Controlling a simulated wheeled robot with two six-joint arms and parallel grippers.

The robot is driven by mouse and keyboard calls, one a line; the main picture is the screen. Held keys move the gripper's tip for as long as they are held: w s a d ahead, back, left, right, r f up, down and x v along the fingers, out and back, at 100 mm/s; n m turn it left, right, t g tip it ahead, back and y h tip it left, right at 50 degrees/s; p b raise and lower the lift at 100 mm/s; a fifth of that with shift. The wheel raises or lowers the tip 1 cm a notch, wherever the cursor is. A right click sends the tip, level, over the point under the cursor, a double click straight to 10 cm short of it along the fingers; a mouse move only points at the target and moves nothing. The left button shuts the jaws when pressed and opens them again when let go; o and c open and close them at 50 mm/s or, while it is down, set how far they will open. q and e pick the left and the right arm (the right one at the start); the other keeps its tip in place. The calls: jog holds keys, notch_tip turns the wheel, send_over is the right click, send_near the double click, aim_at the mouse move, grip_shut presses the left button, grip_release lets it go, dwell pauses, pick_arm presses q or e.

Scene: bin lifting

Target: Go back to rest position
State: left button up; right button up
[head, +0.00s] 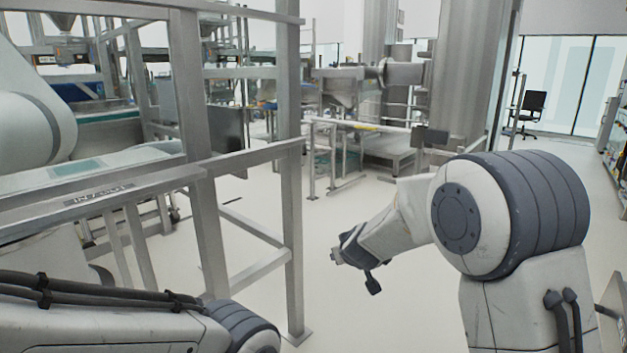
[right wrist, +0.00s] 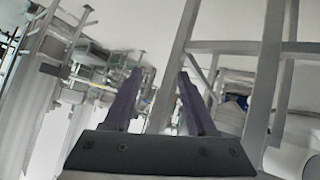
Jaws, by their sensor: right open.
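My right gripper (head: 355,262) hangs in free air right of the metal frame in the head view, at the end of my right arm. In the right wrist view its two dark fingers (right wrist: 160,73) stand apart with nothing between them. My left arm (head: 130,320) crosses the bottom left corner of the head view. Its gripper is outside the picture. No bin shows in either gripper.
A grey metal frame (head: 292,210) with posts and rails stands close on the left. Steel machinery (head: 345,85) and a thick column (head: 470,70) are farther back. A dark chair (head: 530,108) is at the far right. Pale floor (head: 370,205) lies open in the middle.

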jog(key=s+a+n+g+y, duration=0.1)
jog(key=s+a+g+y, duration=0.3)
jog(key=s, duration=0.8)
jog(key=s+a+n+g+h, duration=0.1)
jog(key=s+a+n+g, duration=0.1)
jog(key=s+a, duration=0.75)
jog(key=s+d+f+g+h, duration=0.15)
jog(key=s+d, duration=0.35)
jog(key=s, duration=0.6)
jog(key=s+d+f+g+h, duration=0.1)
jog(key=s+d+g, duration=0.3)
jog(key=s, duration=0.6)
notch_tip(320, 180, up, 27)
jog(key=d+t+p, duration=0.1)
jog(key=p, duration=2.5)
jog(key=shift+d+p, duration=0.2)
jog(key=shift+p, duration=0.1)
jog(key=shift+s+f, duration=0.1)
jog(key=shift+f, duration=0.05)
